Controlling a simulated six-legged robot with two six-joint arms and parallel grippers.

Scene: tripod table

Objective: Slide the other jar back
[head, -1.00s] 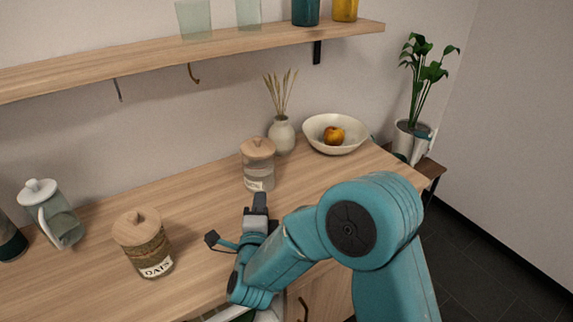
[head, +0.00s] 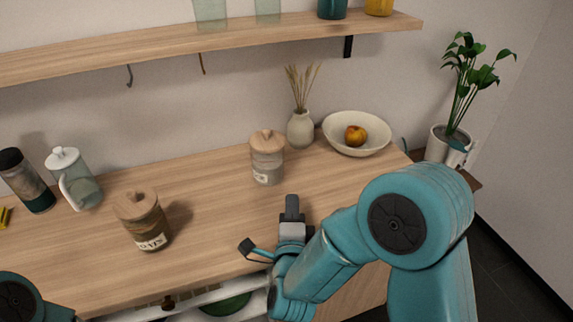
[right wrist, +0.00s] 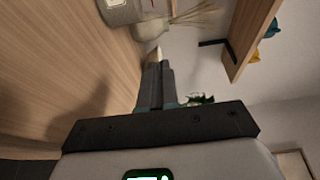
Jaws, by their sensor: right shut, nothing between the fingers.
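A glass jar with a wooden lid and pale contents (head: 267,160) stands upright toward the back of the counter, left of the vase; part of it shows at the top of the right wrist view (right wrist: 122,10). A second wooden-lidded jar, labelled OATS (head: 143,225), stands upright further forward and left. My right gripper (head: 291,206) is shut and empty, in front of and slightly right of the pale jar, apart from it in the picture. Its closed fingers also show in the right wrist view (right wrist: 157,75). My left gripper is out of view.
Left on the counter (head: 210,205) stand a white-lidded glass jug (head: 78,182) and a dark-capped container (head: 27,183). A vase (head: 300,130) and a bowl with fruit (head: 357,148) stand at the back right. A shelf (head: 200,43) with hooks hangs above. Bare counter lies between the jars.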

